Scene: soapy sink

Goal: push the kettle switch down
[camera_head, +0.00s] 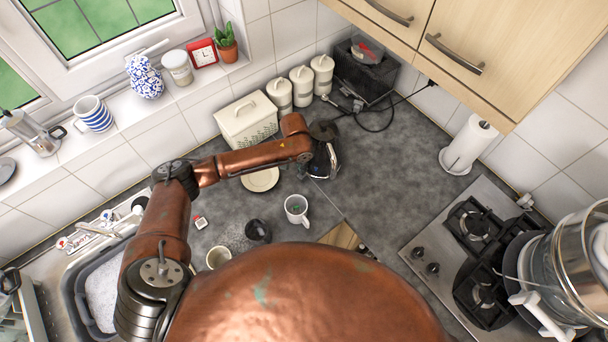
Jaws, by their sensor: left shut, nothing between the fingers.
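The kettle (321,165), dark with a shiny metal body, stands on the grey worktop below the row of white canisters. My copper-coloured left arm reaches across the worktop to it from the left. My left gripper (325,131) is shut and empty, right by the top of the kettle. The arm's end and the gripper cover part of the kettle. I cannot tell whether the fingers touch it, and the switch cannot be made out. My right gripper is not in view.
A cream bread bin (247,122) and white canisters (302,86) stand along the wall behind. A plate (260,179), a white mug (297,208) and a dark cup (258,231) are nearer. The gas hob (437,243) is right. The worktop right of the kettle is clear.

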